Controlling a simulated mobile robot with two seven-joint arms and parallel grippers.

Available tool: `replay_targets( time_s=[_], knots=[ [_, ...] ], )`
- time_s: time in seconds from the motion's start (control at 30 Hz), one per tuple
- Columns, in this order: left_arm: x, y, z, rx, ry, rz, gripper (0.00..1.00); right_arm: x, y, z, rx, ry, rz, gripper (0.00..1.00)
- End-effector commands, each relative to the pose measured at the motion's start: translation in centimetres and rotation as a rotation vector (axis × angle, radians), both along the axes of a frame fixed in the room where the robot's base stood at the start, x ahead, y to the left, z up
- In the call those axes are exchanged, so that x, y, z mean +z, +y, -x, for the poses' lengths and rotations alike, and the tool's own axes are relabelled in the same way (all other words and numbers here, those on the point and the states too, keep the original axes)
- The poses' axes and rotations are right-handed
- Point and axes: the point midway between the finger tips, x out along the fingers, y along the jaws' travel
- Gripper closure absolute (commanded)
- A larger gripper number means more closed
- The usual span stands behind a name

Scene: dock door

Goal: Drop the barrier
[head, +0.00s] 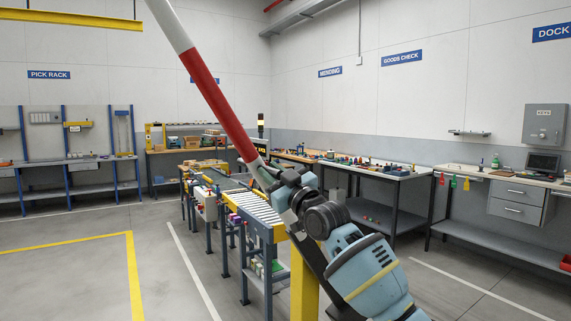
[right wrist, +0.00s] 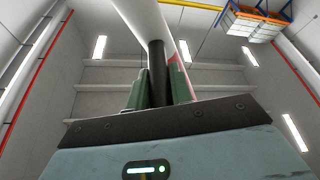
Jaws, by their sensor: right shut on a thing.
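The red and white striped barrier (head: 218,98) stands steeply raised in the head view, leaning up to the left and running out of the top edge. A yellow post (head: 304,285) stands below, partly behind my right arm. My right gripper (head: 268,177) is at the lower part of the barrier. In the right wrist view its green fingers (right wrist: 157,88) are shut on a black handle (right wrist: 156,70), with the white part of the barrier (right wrist: 143,22) just beyond. The barrier's lower end is hidden behind my arm. My left gripper is not in view.
A roller conveyor (head: 252,207) stands behind the post. Workbenches (head: 375,171) line the right wall, and a counter (head: 470,175) with a grey drawer unit (head: 516,200) is at the right. The floor at left, with yellow lines (head: 131,262), is clear.

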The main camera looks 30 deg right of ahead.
Motion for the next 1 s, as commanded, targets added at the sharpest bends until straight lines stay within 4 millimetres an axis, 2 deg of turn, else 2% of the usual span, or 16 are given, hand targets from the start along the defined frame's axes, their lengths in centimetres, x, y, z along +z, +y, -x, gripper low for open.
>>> replay_targets(
  time_s=[0.03,0.2,0.5,0.8,1.0],
  knots=[
    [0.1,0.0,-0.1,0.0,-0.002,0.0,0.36,-1.4,1.6,0.0,0.006,0.003,0.045,1.0],
    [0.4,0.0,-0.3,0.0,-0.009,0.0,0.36,-5.7,6.4,0.4,0.009,-0.006,0.202,1.0],
    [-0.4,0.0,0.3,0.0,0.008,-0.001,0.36,-15.2,13.6,1.0,0.009,-0.028,0.48,1.0],
    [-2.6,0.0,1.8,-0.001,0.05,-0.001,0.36,-25.2,17.7,1.3,0.004,-0.056,0.745,1.0],
    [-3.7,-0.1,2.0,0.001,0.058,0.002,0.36,-30.9,18.8,1.4,0.003,-0.066,0.886,1.0]
  ],
)
